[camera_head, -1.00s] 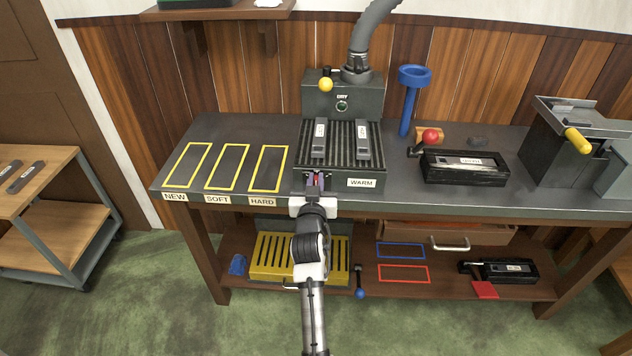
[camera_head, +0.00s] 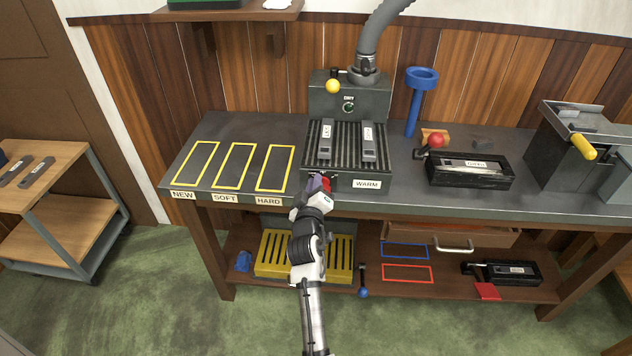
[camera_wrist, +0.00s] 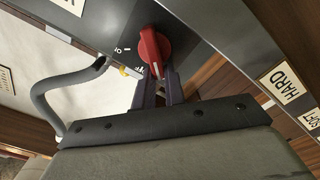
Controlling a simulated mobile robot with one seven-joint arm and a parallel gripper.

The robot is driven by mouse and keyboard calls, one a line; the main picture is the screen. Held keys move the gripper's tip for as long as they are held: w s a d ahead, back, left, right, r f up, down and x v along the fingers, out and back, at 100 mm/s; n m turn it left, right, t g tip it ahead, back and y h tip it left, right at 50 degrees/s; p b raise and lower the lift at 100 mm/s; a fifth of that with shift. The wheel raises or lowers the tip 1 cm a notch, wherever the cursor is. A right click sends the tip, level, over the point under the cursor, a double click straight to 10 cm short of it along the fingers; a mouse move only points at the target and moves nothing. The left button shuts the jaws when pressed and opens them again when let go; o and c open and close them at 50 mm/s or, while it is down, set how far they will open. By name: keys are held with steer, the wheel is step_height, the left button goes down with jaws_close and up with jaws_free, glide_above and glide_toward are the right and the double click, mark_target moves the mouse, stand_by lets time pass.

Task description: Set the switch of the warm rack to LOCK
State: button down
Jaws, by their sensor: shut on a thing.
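The warm rack (camera_head: 314,172) is a dark grey ribbed box with a WARM label, standing on the bench. Its switch is a red knob (camera_wrist: 152,48) on the dark front face. In the head view the red knob (camera_head: 326,184) is partly covered by my gripper (camera_head: 320,184). In the wrist view my gripper (camera_wrist: 157,78) has its dark fingers around the lower end of the knob and is shut on it. The wrist is tilted.
Two grey type pieces (camera_head: 326,139) (camera_head: 369,141) lie on the rack's ribs. Yellow outlines marked NEW, SOFT and HARD (camera_head: 276,168) lie left of the rack, empty. A black mould (camera_head: 470,171) stands to the right. A yellow slotted tray (camera_head: 268,270) is on the lower shelf.

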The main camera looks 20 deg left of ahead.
steer(key=shift+f+n, duration=0.45)
steer(key=shift+n, duration=0.25)
steer(key=shift+d, duration=0.1)
steer(key=c, duration=1.5)
jaws_free()
steer(key=shift+o, duration=0.2)
steer(key=shift+r, duration=0.1)
steer(key=b+v, duration=0.3)
steer(key=v, duration=1)
steer(key=shift+s, duration=0.4)
steer(key=shift+d, duration=0.1)
